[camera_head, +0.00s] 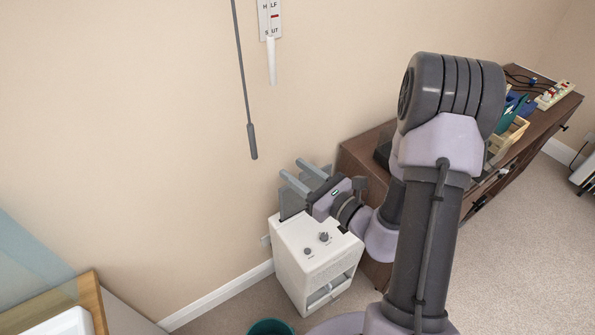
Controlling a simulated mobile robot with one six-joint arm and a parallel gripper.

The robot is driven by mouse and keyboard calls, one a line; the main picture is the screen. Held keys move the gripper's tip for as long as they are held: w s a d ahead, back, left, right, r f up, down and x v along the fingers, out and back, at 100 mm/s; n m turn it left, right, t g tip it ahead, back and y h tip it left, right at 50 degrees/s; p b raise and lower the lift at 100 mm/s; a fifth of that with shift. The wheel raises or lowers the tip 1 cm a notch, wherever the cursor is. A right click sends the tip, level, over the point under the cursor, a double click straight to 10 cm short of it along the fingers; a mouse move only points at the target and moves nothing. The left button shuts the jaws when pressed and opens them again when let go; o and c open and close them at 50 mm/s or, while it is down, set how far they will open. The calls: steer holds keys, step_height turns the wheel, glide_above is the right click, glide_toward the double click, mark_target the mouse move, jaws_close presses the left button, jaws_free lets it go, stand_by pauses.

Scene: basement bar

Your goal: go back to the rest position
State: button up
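My gripper (293,168) is in the middle of the head view, above a white box-shaped appliance with two knobs (305,268). Its two grey fingers point to the upper left, toward the wall. They stand apart with a gap between them, and I see nothing held in the gap. My arm bends down to the gripper from the right. It hides part of the dark wooden cabinet (362,152) behind it. Whether the gripper touches the appliance I cannot tell.
A grey-tipped rod (252,140) hangs by the wall, left of a label and white handle (271,62). Tools and a wooden crate (507,137) stand on the cabinet. A teal bin (270,328) is at the bottom. A wood-edged surface (92,298) is lower left.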

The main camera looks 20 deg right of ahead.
steer(key=s+a+r+n+g+y, duration=0.4)
steer(key=s+a+n+g, duration=0.25)
steer(key=a, duration=0.25)
steer(key=s+a+r+n+g+y, duration=0.3)
steer(key=s+a+r+n+g, duration=0.2)
steer(key=a+n, duration=0.35)
steer(key=s+d+f+n+g+h, duration=0.1)
steer(key=s+d+n+g+h, duration=0.15)
steer(key=s+n+h, duration=0.75)
steer(key=d+r+n+t+h, duration=0.1)
steer(key=d+r+n+t, duration=0.1)
steer(key=d+r+t, duration=0.1)
steer(key=shift+d+r+h, duration=0.4)
steer(key=shift+d+r, duration=0.05)
steer(key=shift+d, duration=0.65)
